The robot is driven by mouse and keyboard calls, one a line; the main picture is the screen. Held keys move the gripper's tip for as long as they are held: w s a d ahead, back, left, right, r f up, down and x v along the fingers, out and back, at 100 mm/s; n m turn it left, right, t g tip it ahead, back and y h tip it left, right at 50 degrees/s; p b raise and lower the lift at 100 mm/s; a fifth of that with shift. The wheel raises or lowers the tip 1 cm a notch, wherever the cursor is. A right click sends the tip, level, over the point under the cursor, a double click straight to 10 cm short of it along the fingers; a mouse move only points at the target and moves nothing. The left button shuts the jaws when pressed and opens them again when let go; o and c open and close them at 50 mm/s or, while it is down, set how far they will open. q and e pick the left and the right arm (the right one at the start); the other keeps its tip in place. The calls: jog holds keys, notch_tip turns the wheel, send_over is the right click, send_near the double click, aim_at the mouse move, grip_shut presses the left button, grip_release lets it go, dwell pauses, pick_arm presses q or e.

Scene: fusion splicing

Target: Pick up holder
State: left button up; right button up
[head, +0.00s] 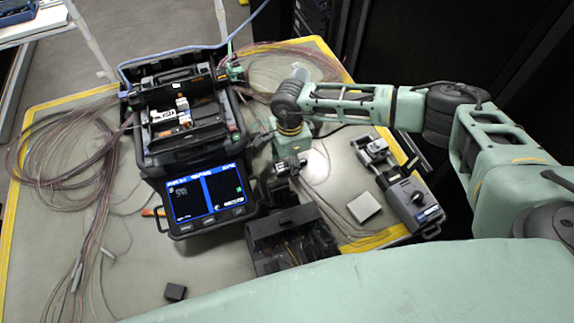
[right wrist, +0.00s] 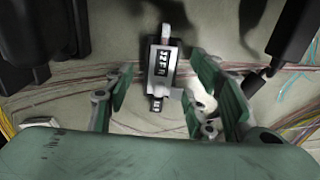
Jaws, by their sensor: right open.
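A small black and grey holder (right wrist: 163,66) with white lettering lies on the table in the right wrist view. My right gripper (right wrist: 165,93) is open, its green fingers apart on either side of the holder's near end. I cannot tell whether a finger touches it. In the head view my right gripper (head: 281,184) points down between the splicer and the black tray, and this holder is hidden or too small to make out there. Another holder with lettering (head: 166,115) sits in the top of the fusion splicer (head: 152,165). My left gripper is in neither view.
A black tray with thin fibres (head: 266,267) stands close in front of my right gripper. A grey and black tool (head: 408,205) and a white block (head: 364,207) are to the right. Coiled fibres (head: 85,160) cover the table's left side. A small black block (head: 175,292) lies near the front.

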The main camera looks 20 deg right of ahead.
aim_at(289, 164)
jog(key=c, duration=1.2)
jog(key=shift+r, duration=0.1)
jog(key=shift+w+r, duration=0.1)
jog(key=shift+r, duration=0.35)
notch_tip(289, 164, up, 3)
jog(key=shift+f+b, duration=0.1)
jog(key=shift+b, duration=0.75)
jog(key=s+d+r+b, duration=0.2)
jog(key=s+d+r, duration=0.4)
jog(key=s, duration=0.4)
jog(key=shift+r+b, duration=0.35)
jog(key=shift+r, duration=0.25)
